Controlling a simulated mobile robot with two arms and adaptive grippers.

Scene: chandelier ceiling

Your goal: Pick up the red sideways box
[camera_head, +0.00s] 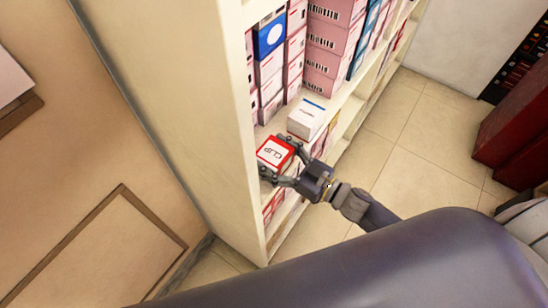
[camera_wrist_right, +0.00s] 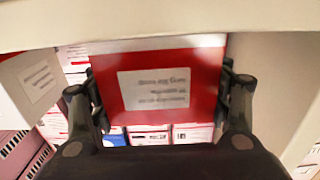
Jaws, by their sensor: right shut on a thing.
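The red box (camera_head: 275,153) with a white "CLIP" label lies at the near left end of a shelf in the head view. My right gripper (camera_head: 280,160) reaches in from the right with its fingers on either side of the box, shut on it. In the right wrist view the red box (camera_wrist_right: 172,85) with a white text label fills the middle, between the two dark fingers of the right gripper (camera_wrist_right: 160,105). Whether the box still touches the shelf, I cannot tell. My left gripper is not in view.
A white box (camera_head: 307,117) lies behind the red one on the shelf. Stacked pink and blue boxes (camera_head: 330,45) stand farther back. The shelf unit's side panel (camera_head: 195,95) is close on the left. Tiled floor (camera_head: 400,130) is clear to the right, before dark red furniture (camera_head: 515,130).

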